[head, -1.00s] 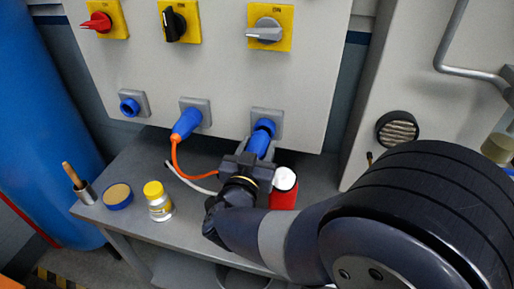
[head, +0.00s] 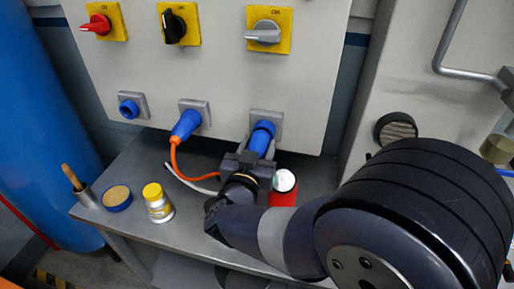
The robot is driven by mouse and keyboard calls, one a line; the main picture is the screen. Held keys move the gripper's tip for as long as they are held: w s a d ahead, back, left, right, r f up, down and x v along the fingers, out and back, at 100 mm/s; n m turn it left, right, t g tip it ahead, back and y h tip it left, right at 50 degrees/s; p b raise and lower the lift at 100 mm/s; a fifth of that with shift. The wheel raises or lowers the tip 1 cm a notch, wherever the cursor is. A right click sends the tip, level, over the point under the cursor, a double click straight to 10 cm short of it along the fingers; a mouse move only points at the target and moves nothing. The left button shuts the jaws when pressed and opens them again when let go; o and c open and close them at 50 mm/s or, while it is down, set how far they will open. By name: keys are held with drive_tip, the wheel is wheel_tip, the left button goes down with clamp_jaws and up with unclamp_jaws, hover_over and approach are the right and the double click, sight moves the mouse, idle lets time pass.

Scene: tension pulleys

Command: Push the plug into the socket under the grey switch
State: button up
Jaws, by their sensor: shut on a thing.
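The grey switch (head: 265,33) sits on a yellow plate at the right of the white panel. Below it is a socket with a grey square plate (head: 275,118). My gripper (head: 253,157) is shut on a blue plug (head: 261,141) and points it up at this socket. The plug's front end meets or overlaps the socket's blue collar; I cannot tell how deep it sits. A white cable (head: 195,187) runs left from behind my gripper. My gripper hides the plug's rear.
Another blue plug (head: 186,124) with an orange cable (head: 178,160) sits at the middle socket. The left socket (head: 129,109) is empty. A red can (head: 284,190) stands close right of my gripper. A yellow-capped bottle (head: 157,203) and tin (head: 117,198) stand left on the grey bench (head: 130,170).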

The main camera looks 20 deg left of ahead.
drive_tip(key=shift+w+a, duration=0.1)
drive_tip(key=shift+w, duration=0.65)
idle(0.4)
drive_tip(key=o, duration=1.4)
drive_tip(key=shift+c, duration=0.2)
drive_tip(key=s+d+b, duration=0.1)
drive_tip(key=s, duration=0.9)
drive_tip(key=shift+s, duration=0.4)
drive_tip(key=shift+d, duration=0.1)
drive_tip(key=w, duration=0.7)
drive_tip(key=w+a+p, duration=0.1)
drive_tip(key=w, duration=0.2)
drive_tip(key=shift+w+a, duration=0.1)
drive_tip(key=shift+w, duration=0.3)
drive_tip(key=shift+s, duration=0.35)
